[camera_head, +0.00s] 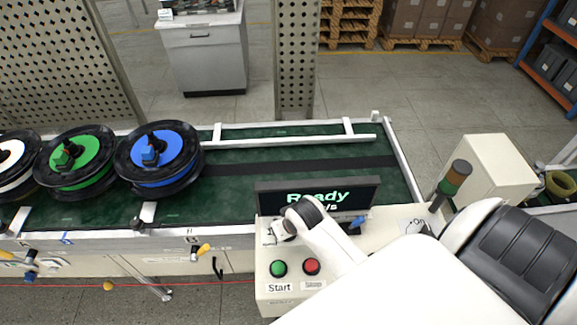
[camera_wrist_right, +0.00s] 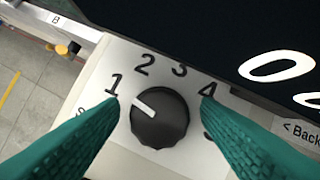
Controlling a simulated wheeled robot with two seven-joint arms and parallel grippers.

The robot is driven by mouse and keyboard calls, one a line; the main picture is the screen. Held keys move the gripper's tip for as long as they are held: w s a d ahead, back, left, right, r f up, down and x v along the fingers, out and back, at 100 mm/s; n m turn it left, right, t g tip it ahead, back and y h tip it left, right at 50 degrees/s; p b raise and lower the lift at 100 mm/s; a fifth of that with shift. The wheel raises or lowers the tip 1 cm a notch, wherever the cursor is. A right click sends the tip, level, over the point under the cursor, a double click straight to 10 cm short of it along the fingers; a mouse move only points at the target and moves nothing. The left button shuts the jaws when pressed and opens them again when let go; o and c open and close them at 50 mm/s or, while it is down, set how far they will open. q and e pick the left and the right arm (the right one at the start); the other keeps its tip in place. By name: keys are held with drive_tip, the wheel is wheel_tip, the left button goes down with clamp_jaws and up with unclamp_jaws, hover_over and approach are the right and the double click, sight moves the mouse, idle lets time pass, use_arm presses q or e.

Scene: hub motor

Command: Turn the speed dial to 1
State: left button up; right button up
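The speed dial (camera_wrist_right: 160,122) is a black ribbed knob in the right wrist view, on a pale panel marked with numbers. Its white pointer is toward the 1 (camera_wrist_right: 115,84) at upper left. My right gripper (camera_wrist_right: 162,100) is open, with one teal finger on each side of the dial and a visible gap on both sides. In the head view my right arm reaches over the control box (camera_head: 270,297) and hides the dial. My left gripper is not in view.
A screen (camera_head: 318,195) reading "Ready" stands just behind the dial. Green (camera_head: 278,268) and red (camera_head: 312,266) buttons sit on the box front. Blue (camera_head: 165,160), green (camera_head: 82,162) and white reels lie on the conveyor. A signal light (camera_head: 455,178) stands at right.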

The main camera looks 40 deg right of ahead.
drive_tip(key=shift+s, duration=0.1)
drive_tip(key=b+v, duration=0.1)
drive_tip(key=v, duration=1)
drive_tip(key=shift+r, duration=0.45)
